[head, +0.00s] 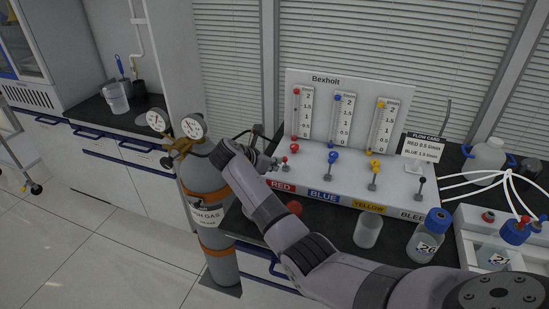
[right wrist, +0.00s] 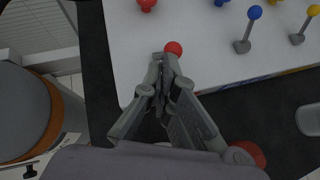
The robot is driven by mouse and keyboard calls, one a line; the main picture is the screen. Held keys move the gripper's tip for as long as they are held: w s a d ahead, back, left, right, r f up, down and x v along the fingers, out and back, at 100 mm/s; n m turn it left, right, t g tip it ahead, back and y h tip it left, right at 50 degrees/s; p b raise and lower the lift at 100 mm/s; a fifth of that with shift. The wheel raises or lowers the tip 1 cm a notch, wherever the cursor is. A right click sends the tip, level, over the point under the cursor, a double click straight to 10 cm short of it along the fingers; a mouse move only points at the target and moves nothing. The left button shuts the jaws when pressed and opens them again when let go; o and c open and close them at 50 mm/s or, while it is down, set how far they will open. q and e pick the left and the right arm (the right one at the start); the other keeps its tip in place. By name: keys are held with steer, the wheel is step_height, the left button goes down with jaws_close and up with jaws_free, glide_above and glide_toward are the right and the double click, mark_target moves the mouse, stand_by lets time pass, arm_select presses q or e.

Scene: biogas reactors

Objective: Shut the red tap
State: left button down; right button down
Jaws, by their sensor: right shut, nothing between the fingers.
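The red tap's round red knob (right wrist: 173,47) shows in the right wrist view, right at the fingertips. Its stem is hidden by the fingers. My right gripper (right wrist: 166,62) is shut and empty; its tips touch or nearly touch the knob, I cannot tell which. In the head view my right gripper (head: 272,163) is at the left end of the white flow panel (head: 310,184), above the RED label (head: 282,186). A second red knob (head: 294,148) sits higher behind it. My left gripper is not in view.
Blue tap (head: 331,160) and yellow tap (head: 374,168) stand to the right. A gas cylinder (head: 205,180) with gauges stands close left of the panel. A red object (head: 294,208), a beaker (head: 368,231) and a blue-capped bottle (head: 428,237) stand in front.

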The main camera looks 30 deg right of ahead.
steer(key=shift+w+d+r+g+y+p, duration=0.3)
steer(key=shift+r+g+y+p, duration=0.35)
steer(key=shift+p, duration=0.85)
steer(key=shift+w+d+n+g+y+p, duration=0.35)
steer(key=shift+y+p, duration=0.3)
steer(key=shift+p, duration=0.3)
steer(key=shift+w+d+r+y+p, duration=0.15)
steer(key=shift+d+y+p, duration=0.15)
steer(key=shift+y+p, duration=0.15)
steer(key=shift+g, duration=0.3)
steer(key=shift+w+d+g+y, duration=0.2)
steer(key=shift+d+g+y, duration=0.15)
steer(key=shift+y, duration=0.2)
steer(key=shift+w+d, duration=0.2)
steer(key=shift+w, duration=0.1)
steer(key=shift+r, duration=0.1)
steer(key=shift+r+p, duration=0.85)
steer(key=shift+p, duration=0.35)
